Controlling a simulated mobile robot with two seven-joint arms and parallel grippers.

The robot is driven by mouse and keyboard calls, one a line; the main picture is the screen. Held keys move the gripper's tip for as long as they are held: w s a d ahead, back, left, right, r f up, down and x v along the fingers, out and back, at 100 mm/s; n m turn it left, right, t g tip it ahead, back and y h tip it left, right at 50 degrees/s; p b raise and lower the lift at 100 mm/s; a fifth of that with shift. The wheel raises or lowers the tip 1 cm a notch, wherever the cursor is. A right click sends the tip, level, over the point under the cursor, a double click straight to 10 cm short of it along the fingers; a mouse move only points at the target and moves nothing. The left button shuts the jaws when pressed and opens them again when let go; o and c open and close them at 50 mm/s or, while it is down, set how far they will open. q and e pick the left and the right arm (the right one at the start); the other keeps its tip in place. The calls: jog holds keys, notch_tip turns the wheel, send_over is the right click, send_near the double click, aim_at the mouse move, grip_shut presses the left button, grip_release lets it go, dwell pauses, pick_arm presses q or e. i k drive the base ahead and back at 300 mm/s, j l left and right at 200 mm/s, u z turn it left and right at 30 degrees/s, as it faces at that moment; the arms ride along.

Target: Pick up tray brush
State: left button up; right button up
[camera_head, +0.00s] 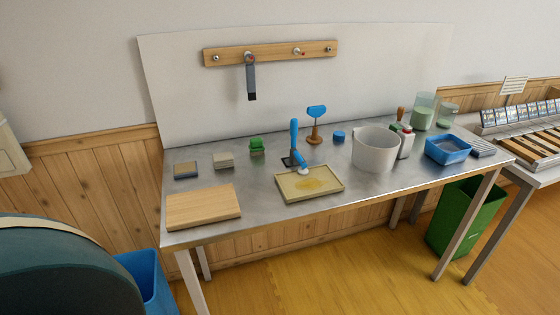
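A blue-handled tool (294,135) stands upright near the middle of the metal table, at a small dark square base. A short blue piece with a white end (302,170) slants from it down to the back edge of a shallow tan tray (325,194). This looks like the tray brush, but it is too small to be sure. A yellow patch lies in the tray. A small green block-like thing (257,146), possibly a brush, sits further back left. Neither of my grippers is in view.
A wooden board (203,207) lies front left on the table. A grey-white bucket (376,150), a blue basin (447,151) and jars (424,110) stand to the right. A blue paddle on a brown stand (315,126) is behind the tray. A green bin (466,217) stands below right.

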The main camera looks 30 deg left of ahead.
aim_at(257, 147)
jog(key=i+l, duration=0.25)
jog(key=i, duration=0.25)
jog(key=i+l, duration=0.25)
jog(key=i, duration=0.25)
jog(key=i+u, duration=0.15)
jog(key=u, duration=0.25)
jog(key=i+l+u, duration=0.1)
jog(key=u, duration=0.3)
jog(key=l+u, duration=0.2)
jog(key=u, duration=0.15)
jog(key=i+l, duration=0.05)
